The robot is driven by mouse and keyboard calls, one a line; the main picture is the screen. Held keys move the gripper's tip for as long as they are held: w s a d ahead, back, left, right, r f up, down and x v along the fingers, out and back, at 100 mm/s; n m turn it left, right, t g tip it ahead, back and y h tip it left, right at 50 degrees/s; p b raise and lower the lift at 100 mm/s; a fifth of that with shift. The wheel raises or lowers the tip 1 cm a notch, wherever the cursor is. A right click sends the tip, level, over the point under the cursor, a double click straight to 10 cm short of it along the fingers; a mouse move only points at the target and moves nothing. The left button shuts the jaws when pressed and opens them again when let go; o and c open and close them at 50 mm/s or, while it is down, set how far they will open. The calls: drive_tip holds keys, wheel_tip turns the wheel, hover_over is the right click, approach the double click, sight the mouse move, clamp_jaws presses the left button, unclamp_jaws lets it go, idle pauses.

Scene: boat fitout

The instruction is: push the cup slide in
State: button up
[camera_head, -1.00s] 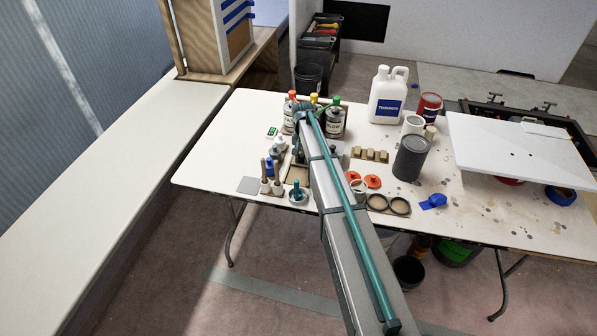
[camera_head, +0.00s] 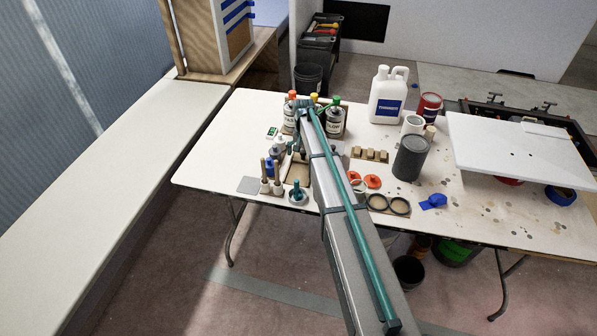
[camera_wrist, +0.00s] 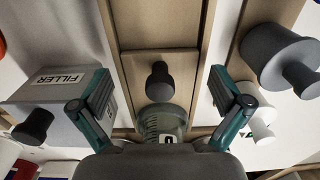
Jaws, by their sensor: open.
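In the wrist view a pale wooden slide (camera_wrist: 135,75) with a dark round knob (camera_wrist: 157,78) lies between wooden rails. A clear graduated cup (camera_wrist: 162,117) stands near the knob, its lower part hidden by my gripper body. My gripper (camera_wrist: 160,88) is open, with one teal finger on each side of the knob and cup and nothing held. I cannot tell whether the fingers touch anything. In the head view part of a wooden tray (camera_head: 297,172) shows left of my arm, which hides the gripper and most of the slide.
A grey box labelled FILLER (camera_wrist: 60,97) is close on the left in the wrist view, and a grey cylinder (camera_wrist: 275,55) close on the right. Bottles (camera_head: 334,121) stand behind in the head view.

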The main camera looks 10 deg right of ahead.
drive_tip(key=shift+r, duration=0.1)
drive_tip(key=shift+r+p, duration=1.4)
drive_tip(key=shift+r, duration=2.05)
